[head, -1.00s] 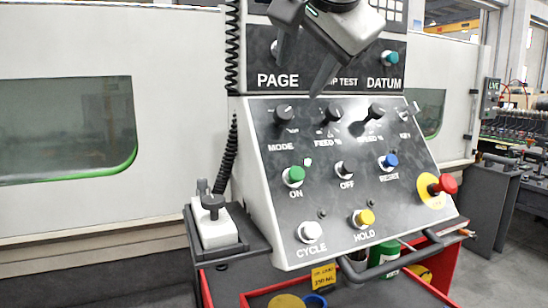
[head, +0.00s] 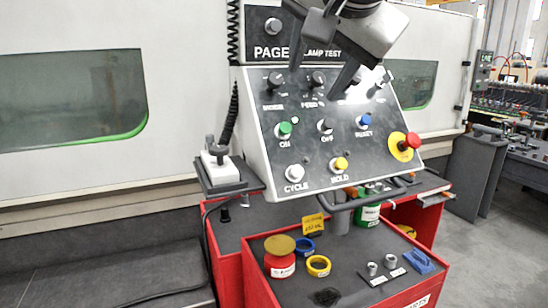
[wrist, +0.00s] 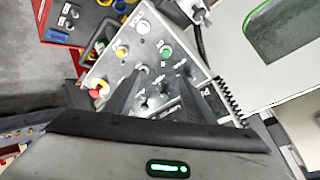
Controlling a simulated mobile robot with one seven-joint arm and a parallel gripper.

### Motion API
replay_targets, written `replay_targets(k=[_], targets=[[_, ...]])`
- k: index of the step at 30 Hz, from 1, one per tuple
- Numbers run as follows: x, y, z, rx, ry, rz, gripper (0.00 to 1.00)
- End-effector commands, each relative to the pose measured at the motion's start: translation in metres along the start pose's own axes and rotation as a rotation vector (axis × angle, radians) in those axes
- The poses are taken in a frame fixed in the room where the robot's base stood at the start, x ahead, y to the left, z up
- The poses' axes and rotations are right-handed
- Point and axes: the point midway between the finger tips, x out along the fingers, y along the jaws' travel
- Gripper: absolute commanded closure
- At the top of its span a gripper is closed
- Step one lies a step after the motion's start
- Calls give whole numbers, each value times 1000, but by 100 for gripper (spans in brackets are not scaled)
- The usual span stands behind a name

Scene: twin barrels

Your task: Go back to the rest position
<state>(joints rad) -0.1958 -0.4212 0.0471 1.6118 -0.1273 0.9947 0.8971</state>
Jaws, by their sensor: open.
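My gripper (head: 314,81) hangs in front of the upper part of the grey control panel (head: 330,150) in the head view. Its two dark fingers are apart and nothing is between them. It covers part of the DATUM label area and some upper knobs. The panel carries a green ON button (head: 285,129), a blue RESET button (head: 364,122), a yellow HOLD button (head: 341,164) and a red emergency button (head: 411,141). The wrist view shows the panel (wrist: 120,65) turned around, with the fingers over it.
A red cart (head: 255,280) stands below the panel, with a red tin (head: 280,265), tape rings and small metal parts on its top. A handle bar (head: 365,197) juts from the panel's lower edge. Free floor (head: 490,260) lies at the right.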

Motion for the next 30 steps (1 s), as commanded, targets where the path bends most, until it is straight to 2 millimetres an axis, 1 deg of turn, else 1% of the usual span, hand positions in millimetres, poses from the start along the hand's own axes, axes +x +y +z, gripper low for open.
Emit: replay_targets(k=[1,5,8,9,11,12,15,16,18,21,24,30], targets=[[3,15,6,-41,-18,31,51],[13,59,32,-167,-76,96,51],[20,100,59,-275,-140,147,51],[22,119,72,-322,-171,167,51],[24,148,93,-395,-221,193,51],[25,167,109,-442,-257,206,51],[26,208,145,-540,-338,227,51],[26,217,153,-562,-357,230,51],[26,234,170,-603,-392,233,51],[26,247,183,-636,-420,234,51],[27,251,187,-645,-429,234,51],[27,250,187,-645,-428,233,51]])
